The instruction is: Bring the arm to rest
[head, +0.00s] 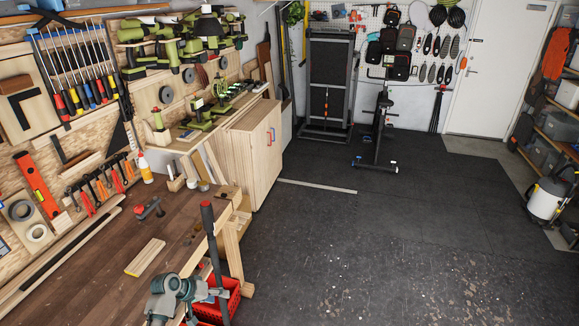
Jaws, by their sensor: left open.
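My left gripper (196,291), grey-teal, is at the bottom of the head view, by the front corner of the wooden workbench (90,275). It is open, and I see nothing between its fingers. Its arm runs out of the picture at the bottom edge. My right gripper does not show.
A light wooden block (145,257) and a small red-and-dark tool (150,208) lie on the bench. A dark upright bar (209,235) stands close to the gripper, by a red crate (232,296). The tool wall bounds the left.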

